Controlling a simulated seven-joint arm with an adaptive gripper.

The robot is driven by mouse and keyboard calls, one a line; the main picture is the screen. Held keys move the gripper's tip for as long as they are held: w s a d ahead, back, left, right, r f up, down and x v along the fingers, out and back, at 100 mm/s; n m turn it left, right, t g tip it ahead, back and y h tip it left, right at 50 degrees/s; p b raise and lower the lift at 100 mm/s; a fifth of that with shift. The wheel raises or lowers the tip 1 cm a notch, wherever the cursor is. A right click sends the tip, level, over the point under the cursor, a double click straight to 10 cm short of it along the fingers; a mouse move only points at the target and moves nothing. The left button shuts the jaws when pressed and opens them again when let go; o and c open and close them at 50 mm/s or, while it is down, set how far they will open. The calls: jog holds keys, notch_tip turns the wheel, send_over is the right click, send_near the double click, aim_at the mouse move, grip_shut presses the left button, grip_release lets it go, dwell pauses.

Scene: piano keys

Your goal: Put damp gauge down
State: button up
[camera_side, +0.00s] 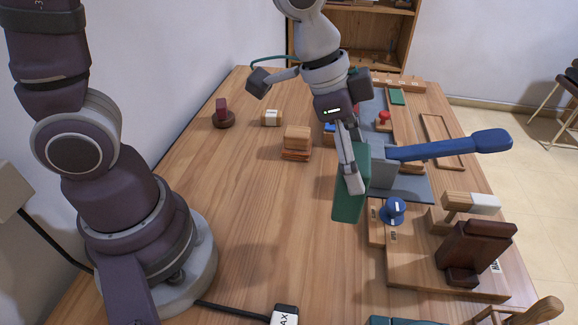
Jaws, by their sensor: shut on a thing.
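My gripper (351,188) is above the right part of the table, pointing down and shut on a dark green, flat, box-like thing (347,207). This looks like the damp gauge, though no label or dial on it shows. It stands on edge, slightly tilted, with its lower edge near the left side of the wooden board. I cannot tell whether that edge touches the table. The fingers hide part of its upper face.
Close behind the green thing is a grey block (384,172) with a long blue handle (450,147) reaching right. A blue knob (394,209) and a dark brown wooden block (474,251) stand nearby. Stacked wooden blocks (297,141) lie left.

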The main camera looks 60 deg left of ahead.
jog(key=w+a+f+n+t+y, duration=0.15)
jog(key=w+a+n, duration=0.3)
jog(key=a, duration=0.55)
jog(key=shift+g, duration=0.25)
jog(key=f, duration=0.5)
jog(key=w+a+f, duration=0.1)
jog(key=f, duration=0.2)
jog(key=o, duration=1.2)
jog(key=shift+f, duration=0.1)
jog(key=shift+o, duration=0.2)
jog(key=v, duration=1.2)
jog(key=s+r+n+t+y, duration=0.1)
jog(key=s+r+n+y, duration=0.1)
jog(key=s, duration=0.7)
jog(key=r+n, duration=0.1)
jog(key=n, duration=0.1)
jog(key=shift+s+d+r+n, duration=0.15)
jog(key=shift+d+r+n, duration=0.2)
jog(key=shift+d+r, duration=0.05)
